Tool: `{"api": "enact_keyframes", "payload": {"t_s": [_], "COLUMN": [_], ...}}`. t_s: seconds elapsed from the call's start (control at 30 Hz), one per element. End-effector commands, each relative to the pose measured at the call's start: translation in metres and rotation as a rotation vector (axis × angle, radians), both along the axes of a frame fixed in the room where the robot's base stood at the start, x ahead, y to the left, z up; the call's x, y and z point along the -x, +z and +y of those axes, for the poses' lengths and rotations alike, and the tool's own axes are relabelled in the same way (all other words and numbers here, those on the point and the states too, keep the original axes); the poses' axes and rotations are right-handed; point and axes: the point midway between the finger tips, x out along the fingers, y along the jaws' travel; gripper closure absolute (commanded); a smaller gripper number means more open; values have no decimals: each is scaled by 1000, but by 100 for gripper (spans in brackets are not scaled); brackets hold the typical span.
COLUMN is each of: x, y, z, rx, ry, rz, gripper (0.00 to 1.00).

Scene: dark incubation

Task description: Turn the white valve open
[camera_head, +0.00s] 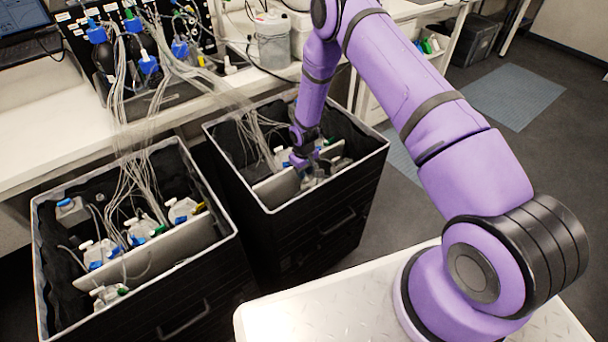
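My purple arm reaches down into the right black bin (330,205), and my gripper (303,163) is inside it, low among bottles and tubing. The gripper is small and dark here, and I cannot tell whether its fingers are open or shut. A white cap-like part (281,153) shows just left of the gripper, with tubing above it; I cannot tell whether it is the white valve. My gripper and wrist hide part of what lies below them. Whether the gripper touches anything is not clear.
The left black bin (215,262) holds several bottles with coloured caps, a grey divider and many thin tubes. Tubes run from both bins up to the white bench (40,150). A clear jar (273,45) stands on the bench. Open floor (415,225) lies right of the bins.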

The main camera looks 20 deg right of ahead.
Motion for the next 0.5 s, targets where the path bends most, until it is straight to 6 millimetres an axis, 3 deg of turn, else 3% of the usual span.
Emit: {"api": "enact_keyframes", "payload": {"t_s": [0.3,0.5], "x": [-1,0], "y": [59,81], "z": [0,0], "rx": [-1,0], "ry": [0,0], "rz": [-4,-1], "gripper": [76,76]}}
